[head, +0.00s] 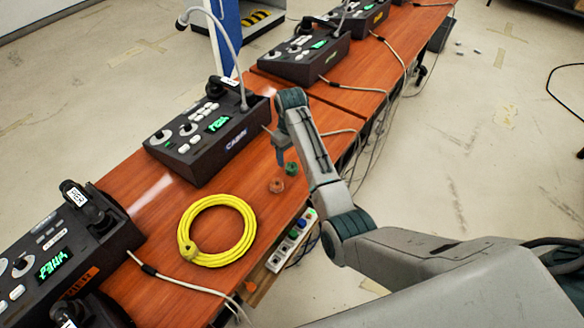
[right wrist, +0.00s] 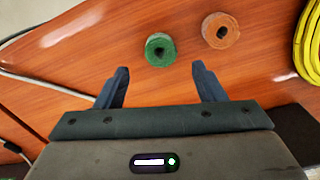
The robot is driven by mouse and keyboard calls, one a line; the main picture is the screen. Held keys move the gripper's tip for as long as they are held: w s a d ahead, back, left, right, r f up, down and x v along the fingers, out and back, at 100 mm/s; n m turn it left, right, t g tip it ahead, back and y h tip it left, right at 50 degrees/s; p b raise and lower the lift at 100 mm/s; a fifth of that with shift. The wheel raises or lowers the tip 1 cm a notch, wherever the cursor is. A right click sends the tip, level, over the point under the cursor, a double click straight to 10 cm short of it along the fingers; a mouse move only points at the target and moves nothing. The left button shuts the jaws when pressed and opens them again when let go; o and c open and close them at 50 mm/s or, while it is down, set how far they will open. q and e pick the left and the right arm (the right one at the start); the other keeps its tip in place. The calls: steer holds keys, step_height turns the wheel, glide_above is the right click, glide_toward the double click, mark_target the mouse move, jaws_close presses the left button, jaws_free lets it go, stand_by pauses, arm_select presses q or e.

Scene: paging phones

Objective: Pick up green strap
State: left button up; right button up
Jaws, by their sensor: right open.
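The green strap (head: 291,168) is a small rolled ring lying on the wooden table near its front edge. In the right wrist view the green strap (right wrist: 160,49) lies flat just beyond my fingertips, roughly centred between them. My right gripper (right wrist: 158,78) is open and empty, with its two dark fingers apart. In the head view my right gripper (head: 281,150) points down above the table beside the green strap, partly seen side-on. My left gripper is in neither view.
An orange roll (head: 276,185) lies close beside the green one. A yellow coiled cable (head: 217,230) lies further left. A paging phone console (head: 209,132) stands behind. A power strip (head: 290,240) is at the table edge, with cables hanging nearby.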

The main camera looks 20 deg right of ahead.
mark_target(291, 166)
steer(key=f+p, duration=0.1)
steer(key=f, duration=0.3)
steer(key=shift+s+f+p, duration=0.15)
steer(key=shift+s+p, duration=0.05)
steer(key=shift+p, duration=0.1)
steer(key=shift+f, duration=0.55)
steer(key=c, duration=1.1)
